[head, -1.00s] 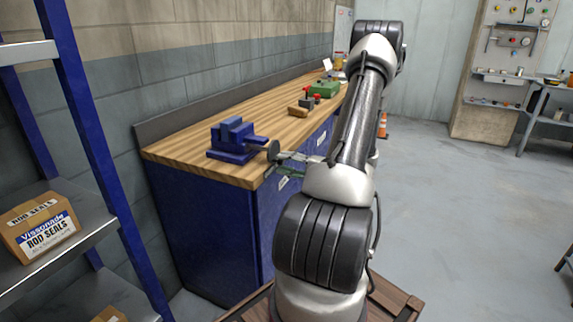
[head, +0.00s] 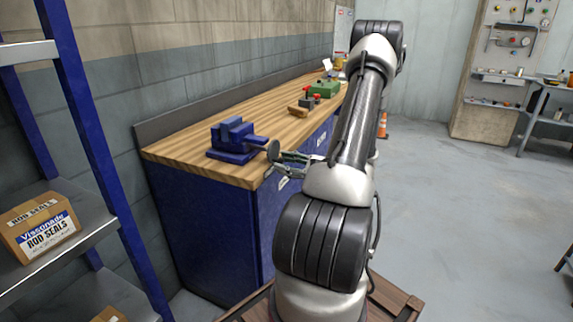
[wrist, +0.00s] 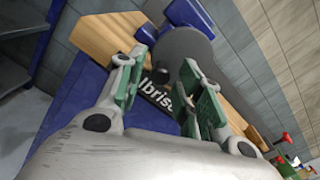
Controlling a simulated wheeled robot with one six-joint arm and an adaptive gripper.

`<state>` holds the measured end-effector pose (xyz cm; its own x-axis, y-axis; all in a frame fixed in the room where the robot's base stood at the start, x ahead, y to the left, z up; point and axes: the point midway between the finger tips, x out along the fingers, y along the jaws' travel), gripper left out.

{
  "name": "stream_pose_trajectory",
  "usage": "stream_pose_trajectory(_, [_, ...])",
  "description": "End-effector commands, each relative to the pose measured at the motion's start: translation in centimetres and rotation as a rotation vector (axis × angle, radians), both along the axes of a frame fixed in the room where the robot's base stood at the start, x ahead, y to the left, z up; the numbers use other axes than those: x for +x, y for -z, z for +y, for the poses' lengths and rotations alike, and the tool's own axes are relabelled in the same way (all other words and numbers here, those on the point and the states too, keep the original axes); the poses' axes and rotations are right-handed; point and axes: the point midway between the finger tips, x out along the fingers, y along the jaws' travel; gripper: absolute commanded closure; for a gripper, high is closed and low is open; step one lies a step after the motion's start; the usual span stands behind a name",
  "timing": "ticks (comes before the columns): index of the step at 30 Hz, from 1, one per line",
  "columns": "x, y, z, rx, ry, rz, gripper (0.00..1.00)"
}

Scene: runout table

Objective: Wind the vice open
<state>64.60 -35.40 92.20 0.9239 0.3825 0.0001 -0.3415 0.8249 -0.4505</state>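The blue vice (head: 235,138) stands on the near end of the wooden bench. A dark grey round handwheel (head: 273,151) is on its right end, at the bench's front edge. My gripper (head: 281,158) is right beside the wheel. In the wrist view the wheel (wrist: 182,52) shows as a large grey disc at the tips of my gripper (wrist: 166,52), with part of the blue vice (wrist: 188,12) behind it. The green-padded fingers are apart. A small dark knob seems to show between them; I cannot tell whether either finger touches it or the wheel.
The wooden bench (head: 190,152) has blue cabinets (head: 205,220) below. A shelf with a carton (head: 40,227) stands at left.

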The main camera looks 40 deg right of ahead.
Motion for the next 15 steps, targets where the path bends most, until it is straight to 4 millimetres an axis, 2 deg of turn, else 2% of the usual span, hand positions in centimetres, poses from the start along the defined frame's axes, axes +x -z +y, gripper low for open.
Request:
stream_pose_trajectory(1, [0.00,0.00,0.00,-0.001,0.000,0.000,0.72])
stream_pose_trajectory(6, [0.00,0.00,0.00,-0.002,0.000,-0.001,1.00])
stream_pose_trajectory(11, [0.02,0.04,-0.04,-0.016,0.000,-0.007,1.00])
stream_pose_trajectory(15, [0.19,0.31,-0.46,-0.166,0.000,-0.069,1.00])
